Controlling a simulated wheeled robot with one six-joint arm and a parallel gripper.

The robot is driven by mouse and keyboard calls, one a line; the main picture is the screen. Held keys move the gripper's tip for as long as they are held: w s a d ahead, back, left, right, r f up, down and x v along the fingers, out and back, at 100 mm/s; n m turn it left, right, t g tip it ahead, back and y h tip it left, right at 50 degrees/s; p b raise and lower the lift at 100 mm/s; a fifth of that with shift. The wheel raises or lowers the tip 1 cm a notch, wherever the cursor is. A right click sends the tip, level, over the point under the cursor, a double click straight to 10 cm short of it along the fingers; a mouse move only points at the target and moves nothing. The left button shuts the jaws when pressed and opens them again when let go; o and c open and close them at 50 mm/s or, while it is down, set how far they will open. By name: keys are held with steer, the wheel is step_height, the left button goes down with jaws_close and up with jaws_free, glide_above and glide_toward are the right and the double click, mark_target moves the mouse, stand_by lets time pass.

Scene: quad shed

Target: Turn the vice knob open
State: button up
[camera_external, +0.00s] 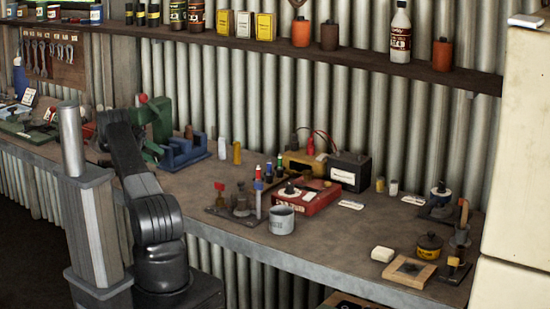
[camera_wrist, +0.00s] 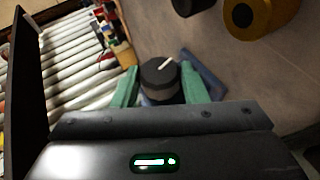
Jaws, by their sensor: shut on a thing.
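In the wrist view, a round dark knob (camera_wrist: 160,82) with a white pointer line on its top sits between the two green fingers of my gripper (camera_wrist: 159,74). The fingers are closed against its two sides. The white line slants up to the right. Part of the blue vice (camera_wrist: 205,75) shows behind the right finger. In the external view the blue vice (camera_external: 185,152) stands on the bench to the right of my dark arm. The knob and the grip on it cannot be made out clearly there.
A yellow round object (camera_wrist: 245,14) and a dark one lie at the top of the wrist view. On the bench (camera_external: 345,235), a red box (camera_external: 305,196), a grey tin (camera_external: 281,220) and batteries stand farther right. A corrugated wall and a shelf (camera_external: 270,44) are behind.

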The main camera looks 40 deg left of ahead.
stand_by(0.4)
steer(key=o, duration=1)
steer(key=shift+c, duration=0.2)
steer(key=shift+r, duration=0.1)
